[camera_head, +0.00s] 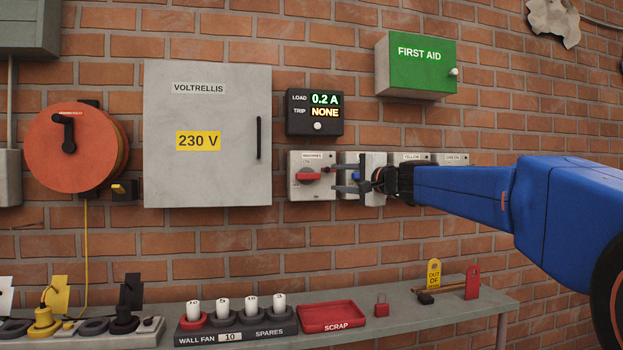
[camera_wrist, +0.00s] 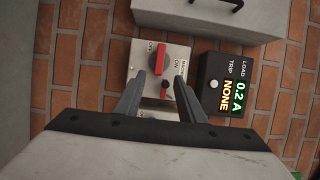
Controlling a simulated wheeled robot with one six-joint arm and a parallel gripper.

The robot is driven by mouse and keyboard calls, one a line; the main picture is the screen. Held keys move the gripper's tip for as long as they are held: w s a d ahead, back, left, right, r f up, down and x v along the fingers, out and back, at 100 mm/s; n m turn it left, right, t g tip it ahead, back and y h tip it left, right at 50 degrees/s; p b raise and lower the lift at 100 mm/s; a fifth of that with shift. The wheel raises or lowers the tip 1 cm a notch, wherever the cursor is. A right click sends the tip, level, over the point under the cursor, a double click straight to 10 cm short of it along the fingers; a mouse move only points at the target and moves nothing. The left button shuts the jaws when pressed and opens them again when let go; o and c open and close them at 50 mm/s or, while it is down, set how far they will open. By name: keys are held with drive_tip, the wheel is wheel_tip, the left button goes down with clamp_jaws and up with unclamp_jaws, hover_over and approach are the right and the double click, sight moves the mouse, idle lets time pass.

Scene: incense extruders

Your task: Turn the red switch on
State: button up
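The red switch (camera_head: 309,175) is a rotary handle on a grey wall box labelled MACHINES. Its handle lies horizontally in the head view. In the wrist view the red handle (camera_wrist: 157,58) shows beyond my fingertips, with an OFF label by one end and an ON label at its side. My gripper (camera_head: 337,179) is just right of the red switch in the head view, partly in front of the neighbouring box. In the wrist view my gripper's two fingers (camera_wrist: 160,82) stand apart with nothing between them. Whether they touch the handle I cannot tell.
A box with a blue switch (camera_head: 356,177) sits close behind my gripper. Boxes labelled YELLOW (camera_head: 411,157) and GREEN (camera_head: 451,157) are partly hidden by my arm. A black display (camera_head: 316,112) reads 0.2 A and NONE. The grey cabinet (camera_head: 207,172) stands left.

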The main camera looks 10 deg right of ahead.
sight(310, 177)
drive_tip(key=x, duration=1.4)
drive_tip(key=shift+c, duration=0.2)
clamp_jaws()
